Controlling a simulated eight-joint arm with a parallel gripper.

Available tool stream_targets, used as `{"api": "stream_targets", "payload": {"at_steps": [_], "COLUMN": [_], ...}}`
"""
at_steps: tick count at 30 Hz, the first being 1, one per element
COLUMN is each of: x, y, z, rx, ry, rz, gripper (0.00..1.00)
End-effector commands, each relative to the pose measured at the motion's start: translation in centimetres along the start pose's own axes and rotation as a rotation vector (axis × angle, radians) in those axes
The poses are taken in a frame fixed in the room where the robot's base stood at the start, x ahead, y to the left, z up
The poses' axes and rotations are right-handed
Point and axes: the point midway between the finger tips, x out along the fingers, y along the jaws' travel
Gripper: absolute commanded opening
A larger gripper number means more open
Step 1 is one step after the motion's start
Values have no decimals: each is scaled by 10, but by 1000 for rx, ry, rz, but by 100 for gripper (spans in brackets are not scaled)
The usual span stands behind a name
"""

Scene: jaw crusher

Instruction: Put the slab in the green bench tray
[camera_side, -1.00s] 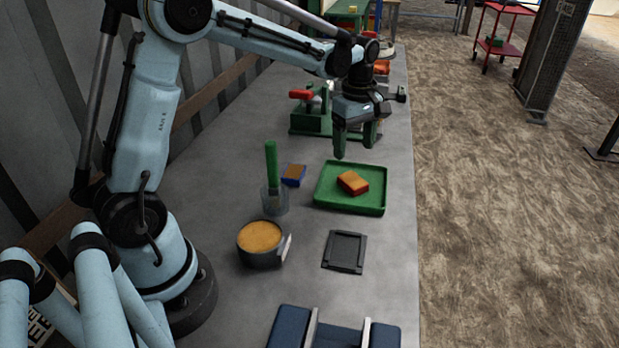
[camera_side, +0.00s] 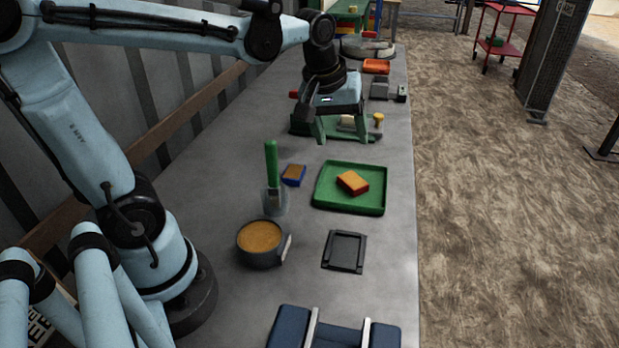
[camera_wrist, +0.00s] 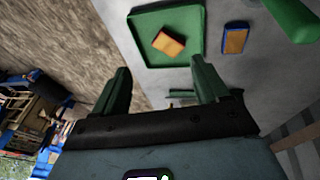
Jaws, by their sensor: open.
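The green bench tray (camera_side: 330,203) lies flat on the bench. A tilted orange-topped red block (camera_side: 352,182), which looks like the slab, rests inside it. Both also show in the wrist view: the tray (camera_wrist: 139,40) at top centre and the block (camera_wrist: 168,43) on its floor. My gripper (camera_side: 339,134) is open and empty. It is above the bench beyond the tray, in front of a green device, and apart from the block. In the wrist view my two green fingers (camera_wrist: 160,66) are spread, with the block beyond their tips.
A blue-edged brown block (camera_side: 293,175) lies left of the tray. A green-handled tool (camera_side: 271,165) stands upright near a dark pot (camera_side: 260,243) with orange contents. A dark flat holder (camera_side: 345,251) lies in front of the tray. The green device (camera_side: 300,126) is partly hidden by my gripper.

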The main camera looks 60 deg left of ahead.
Motion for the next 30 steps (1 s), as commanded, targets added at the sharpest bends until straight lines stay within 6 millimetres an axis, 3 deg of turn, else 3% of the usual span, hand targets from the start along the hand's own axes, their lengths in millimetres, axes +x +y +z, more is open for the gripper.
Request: {"api": "stream_targets", "payload": {"at_steps": [9,15,30], "x": [-3,3,5], "y": [-20,-28,-29], "z": [54,73,77], "rx": [488,686,742], "ry": [168,250,274], "rz": [108,134,138], "gripper": [74,74,74]}}
